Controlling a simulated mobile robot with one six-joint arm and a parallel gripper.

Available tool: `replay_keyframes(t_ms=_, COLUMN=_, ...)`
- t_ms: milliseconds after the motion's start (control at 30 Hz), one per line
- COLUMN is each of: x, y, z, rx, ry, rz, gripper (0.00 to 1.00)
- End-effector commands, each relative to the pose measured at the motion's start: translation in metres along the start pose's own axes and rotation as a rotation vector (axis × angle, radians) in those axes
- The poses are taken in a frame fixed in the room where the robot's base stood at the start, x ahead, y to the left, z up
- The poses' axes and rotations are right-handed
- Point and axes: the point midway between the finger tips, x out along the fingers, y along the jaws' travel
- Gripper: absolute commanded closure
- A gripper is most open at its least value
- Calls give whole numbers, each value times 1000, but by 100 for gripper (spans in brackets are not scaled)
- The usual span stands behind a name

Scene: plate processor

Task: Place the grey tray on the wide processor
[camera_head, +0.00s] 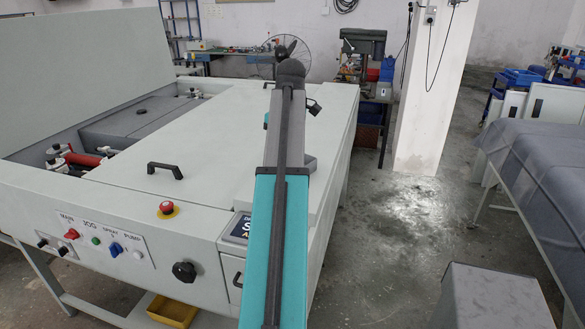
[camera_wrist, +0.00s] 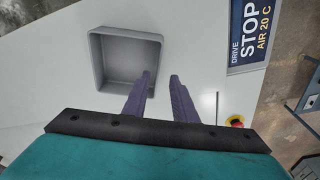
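The grey tray (camera_wrist: 98,67) is square and shallow with raised walls. In the wrist view it lies open side up on the pale top of the wide processor (camera_head: 215,130), near the blue STOP sign (camera_wrist: 250,35). My gripper (camera_wrist: 161,75) is open, with a clear gap between its two dark fingers. The left fingertip overlaps the tray's inside at its right wall; the right fingertip is outside that wall. I cannot tell whether either touches it. In the head view my arm stands in front of the processor's right part and I cannot clearly make out the tray.
The processor has a raised lid (camera_head: 85,60), a black handle (camera_head: 165,169) and a red stop button (camera_head: 167,209). A cloth-covered table (camera_head: 545,165) is at the right, and a grey box (camera_head: 495,295) at the lower right. Bare floor lies between.

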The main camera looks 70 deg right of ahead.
Motion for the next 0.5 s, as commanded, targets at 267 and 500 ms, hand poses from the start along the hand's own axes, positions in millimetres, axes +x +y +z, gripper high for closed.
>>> replay_keyframes(t_ms=267, x=0, y=0, z=0, rx=-1, ry=0, rz=0, gripper=75)
replay_keyframes(t_ms=500, x=10, y=0, z=0, rx=-1, ry=-1, rz=-2, gripper=75)
